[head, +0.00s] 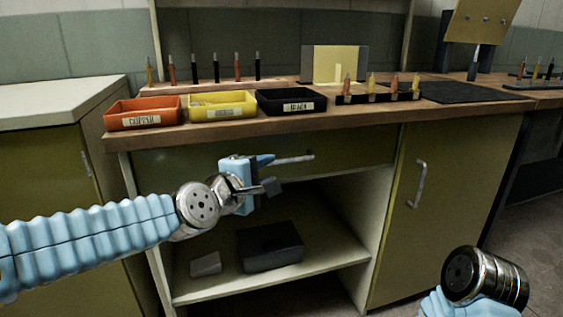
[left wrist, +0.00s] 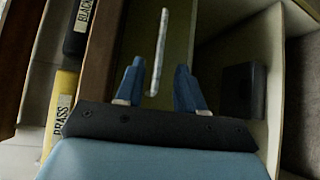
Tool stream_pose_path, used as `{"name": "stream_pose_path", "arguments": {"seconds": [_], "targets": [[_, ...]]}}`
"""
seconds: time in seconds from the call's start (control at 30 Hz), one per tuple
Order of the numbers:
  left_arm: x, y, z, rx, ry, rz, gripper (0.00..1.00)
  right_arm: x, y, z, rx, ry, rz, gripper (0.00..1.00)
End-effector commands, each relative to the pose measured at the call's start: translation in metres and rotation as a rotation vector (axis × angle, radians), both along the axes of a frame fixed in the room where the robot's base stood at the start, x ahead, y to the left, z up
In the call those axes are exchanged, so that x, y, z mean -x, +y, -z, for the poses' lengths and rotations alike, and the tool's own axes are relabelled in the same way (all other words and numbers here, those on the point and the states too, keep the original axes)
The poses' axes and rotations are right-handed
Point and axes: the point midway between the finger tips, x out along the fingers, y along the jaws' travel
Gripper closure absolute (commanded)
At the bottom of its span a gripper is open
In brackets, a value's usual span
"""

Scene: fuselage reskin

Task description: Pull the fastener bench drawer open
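The fastener bench drawer (head: 345,152) has an olive front under the worktop and looks flush with the bench. Its metal bar handle (head: 296,159) sticks out beside my left gripper (head: 272,173). In the left wrist view the handle (left wrist: 160,50) lies lengthwise between the two blue fingertips of the left gripper (left wrist: 160,75), with a gap on each side. The left gripper is open, and I see no contact with the handle. How deep the handle sits between the fingers is hard to tell. My right arm shows at the lower right, but its gripper is out of view.
An orange bin (head: 143,113), a yellow bin (head: 221,106) and a black bin (head: 291,102) stand on the worktop above the drawer. Below is an open shelf with a dark box (head: 270,247). A cabinet door with a handle (head: 418,184) is on the right.

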Motion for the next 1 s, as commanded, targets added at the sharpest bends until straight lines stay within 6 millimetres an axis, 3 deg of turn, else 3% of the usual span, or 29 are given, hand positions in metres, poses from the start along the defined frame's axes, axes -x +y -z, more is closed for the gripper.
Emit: {"name": "stream_pose_path", "arguments": {"seconds": [0.1, 0.3, 0.73, 1.0], "targets": [[-0.025, -0.014, 0.003, -0.001, 0.002, 0.001, 0.62, 0.0, 0.0, -0.006, 0.001, -0.001, 0.0, 0.46], [-0.052, -0.027, 0.008, -0.002, 0.0, 0.0, 0.62, 0.0, -0.001, -0.009, 0.002, -0.002, 0.002, 0.46], [-0.062, -0.032, 0.011, -0.002, -0.001, -0.001, 0.62, 0.0, -0.001, -0.01, 0.002, -0.002, 0.002, 0.46], [-0.062, -0.032, 0.011, -0.002, -0.001, -0.001, 1.0, 0.0, -0.001, -0.01, 0.002, -0.002, 0.002, 0.46]]}}
